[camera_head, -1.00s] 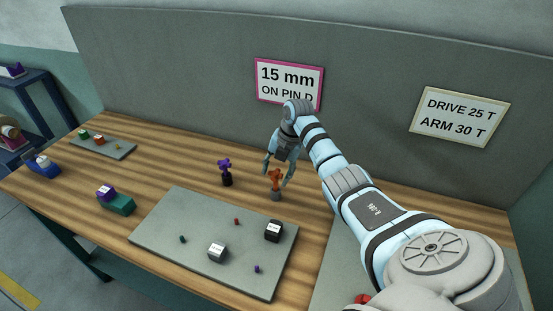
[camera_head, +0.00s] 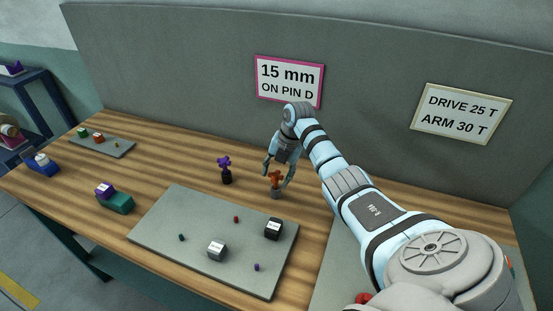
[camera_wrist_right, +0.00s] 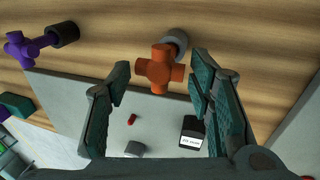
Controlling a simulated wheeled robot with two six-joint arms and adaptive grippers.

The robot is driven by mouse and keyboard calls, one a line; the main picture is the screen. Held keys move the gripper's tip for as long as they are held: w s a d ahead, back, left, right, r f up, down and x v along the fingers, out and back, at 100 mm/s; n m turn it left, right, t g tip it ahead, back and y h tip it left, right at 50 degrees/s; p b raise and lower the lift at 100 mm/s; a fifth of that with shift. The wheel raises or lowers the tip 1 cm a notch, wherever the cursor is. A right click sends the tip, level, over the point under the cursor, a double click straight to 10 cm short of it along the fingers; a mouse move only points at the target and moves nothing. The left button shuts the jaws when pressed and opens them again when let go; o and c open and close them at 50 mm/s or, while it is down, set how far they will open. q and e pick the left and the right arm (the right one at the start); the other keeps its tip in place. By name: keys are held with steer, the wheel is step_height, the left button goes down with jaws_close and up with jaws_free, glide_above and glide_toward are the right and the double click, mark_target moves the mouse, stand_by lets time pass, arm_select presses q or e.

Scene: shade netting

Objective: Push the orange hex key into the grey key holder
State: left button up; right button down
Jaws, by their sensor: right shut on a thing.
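The orange hex key (camera_head: 275,177) stands upright in the grey key holder (camera_head: 276,194), its cross-shaped head on top. My right gripper (camera_head: 277,180) reaches down from above with one finger on each side of the orange head. In the right wrist view the orange head (camera_wrist_right: 158,70) lies between the fingertips (camera_wrist_right: 159,68), and the grey holder (camera_wrist_right: 176,41) shows just beyond it. The right gripper is shut on the orange hex key, though the exact contact is hard to see. How deep the shaft sits is hidden. My left gripper is not in view.
A purple key (camera_head: 224,163) in a dark holder (camera_head: 227,178) stands close on the left. A grey mat (camera_head: 205,225) with several small blocks and pegs lies in front. A grey back panel (camera_head: 180,75) rises behind.

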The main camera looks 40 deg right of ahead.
steer(key=c, duration=0.7)
jaws_free()
steer(key=v, duration=1.2)
steer(key=shift+f, duration=0.1)
